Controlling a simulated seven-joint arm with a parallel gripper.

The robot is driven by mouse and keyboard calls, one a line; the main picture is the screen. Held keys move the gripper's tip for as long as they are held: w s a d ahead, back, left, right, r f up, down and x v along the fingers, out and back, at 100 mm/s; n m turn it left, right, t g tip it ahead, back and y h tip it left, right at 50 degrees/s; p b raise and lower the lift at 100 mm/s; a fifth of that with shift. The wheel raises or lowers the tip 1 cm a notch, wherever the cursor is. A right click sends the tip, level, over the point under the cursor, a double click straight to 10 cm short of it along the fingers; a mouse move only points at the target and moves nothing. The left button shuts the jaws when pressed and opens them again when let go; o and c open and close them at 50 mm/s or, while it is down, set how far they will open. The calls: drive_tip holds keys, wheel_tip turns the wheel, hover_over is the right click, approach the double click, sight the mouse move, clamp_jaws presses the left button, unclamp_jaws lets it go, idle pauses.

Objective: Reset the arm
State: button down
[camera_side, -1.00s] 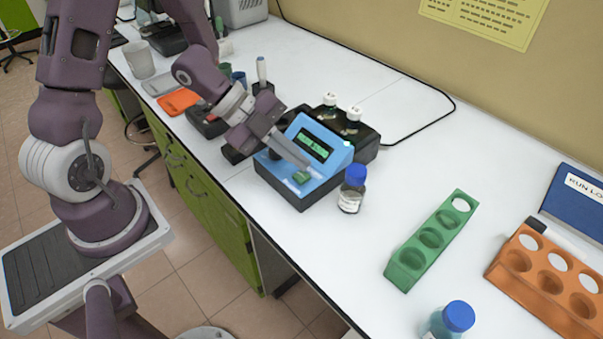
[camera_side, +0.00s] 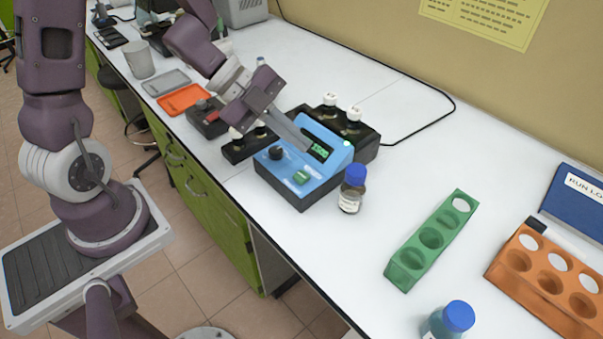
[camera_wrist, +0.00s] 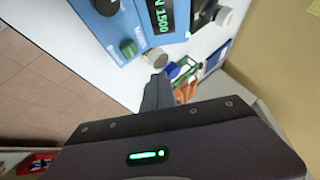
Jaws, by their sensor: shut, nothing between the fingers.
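My gripper (camera_side: 308,148) is shut and empty. In the side view its fingers are above the blue instrument (camera_side: 275,178), partly in front of its display. In the wrist view the closed fingers (camera_wrist: 158,92) point toward the bench. The blue instrument also shows in the wrist view (camera_wrist: 130,50), with a lit green display (camera_wrist: 163,14) that reads 1500. A green button (camera_side: 301,177) and a dark knob (camera_side: 275,153) are on its front.
A blue-capped bottle (camera_side: 351,190) stands close to the instrument's right. A green rack (camera_side: 415,262) and an orange rack (camera_side: 523,285) lie further right. Open bench lies at the back.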

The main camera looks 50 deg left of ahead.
drive_tip(key=shift+w+a+r, duration=0.15)
drive_tip(key=shift+w+a, duration=0.05)
drive_tip(key=shift+w, duration=0.05)
drive_tip(key=a+r+n+t+y, duration=0.4)
drive_tip(key=a+r+n+y, duration=0.5)
drive_tip(key=r, duration=0.1)
drive_tip(key=s+d+r+n+g, duration=0.1)
drive_tip(key=s+d+n+g, duration=0.1)
drive_tip(key=s+n, duration=0.3)
drive_tip(key=s+d+r+n+g+h, duration=0.1)
drive_tip(key=s+d+n, duration=0.2)
drive_tip(key=s, duration=1)
drive_tip(key=n, duration=0.2)
drive_tip(key=shift+d+r+n+g+h, duration=0.25)
drive_tip(key=shift+n+g+h, duration=0.05)
drive_tip(key=shift+n+g, duration=0.1)
drive_tip(key=c, duration=2.2)
unclamp_jaws()
idle(0.5)
